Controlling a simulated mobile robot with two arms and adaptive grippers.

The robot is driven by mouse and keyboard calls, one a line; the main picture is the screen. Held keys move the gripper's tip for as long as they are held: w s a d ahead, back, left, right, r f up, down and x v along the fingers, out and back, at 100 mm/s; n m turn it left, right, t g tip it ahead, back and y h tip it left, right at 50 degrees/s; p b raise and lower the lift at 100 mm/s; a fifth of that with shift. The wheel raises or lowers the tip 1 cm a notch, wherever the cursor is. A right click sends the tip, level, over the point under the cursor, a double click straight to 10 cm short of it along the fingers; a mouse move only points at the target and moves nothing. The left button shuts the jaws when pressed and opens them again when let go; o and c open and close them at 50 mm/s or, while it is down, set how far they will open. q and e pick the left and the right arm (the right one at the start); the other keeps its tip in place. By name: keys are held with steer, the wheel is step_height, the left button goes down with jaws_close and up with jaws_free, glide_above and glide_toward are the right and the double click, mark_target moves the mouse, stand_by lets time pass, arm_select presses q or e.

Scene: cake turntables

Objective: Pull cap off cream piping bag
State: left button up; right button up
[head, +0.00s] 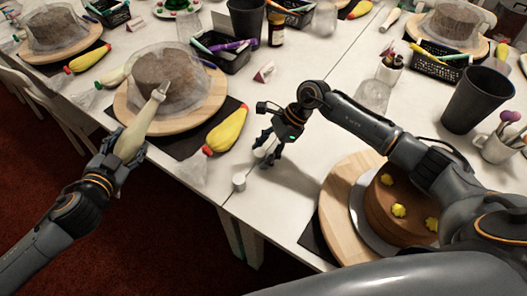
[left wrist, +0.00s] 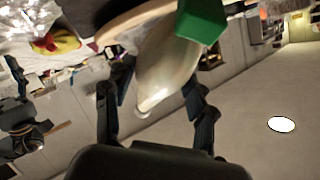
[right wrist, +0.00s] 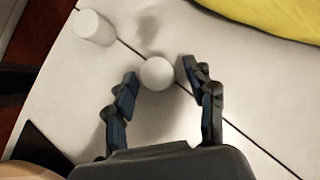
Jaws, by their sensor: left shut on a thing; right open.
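My left gripper (head: 122,148) is shut on the cream piping bag (head: 133,139) and holds it up at the table's front edge, tilted, its narrow grey-white tip (head: 161,91) pointing up in front of a covered cake. The bag also fills the middle of the left wrist view (left wrist: 168,65), with a green piece (left wrist: 203,18) at its far end. My right gripper (head: 268,152) is open above the table. In the right wrist view a small round white piece (right wrist: 158,73) lies just beyond and between its fingertips (right wrist: 160,75). A white cylindrical piece (right wrist: 93,27) stands apart from it.
A yellow piping bag (head: 226,131) lies left of my right gripper. A wooden turntable (head: 338,205) with a chocolate cake (head: 385,215) is under my right arm. A black basket (head: 222,55) and a dark cup (head: 475,100) stand farther back. The table between is mostly clear.

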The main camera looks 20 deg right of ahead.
mark_target(127, 130)
arm_select(q)
steer(key=shift+r+p, duration=1.35)
steer(key=shift+r, duration=0.25)
arm_select(e)
steer(key=shift+r, duration=2.8)
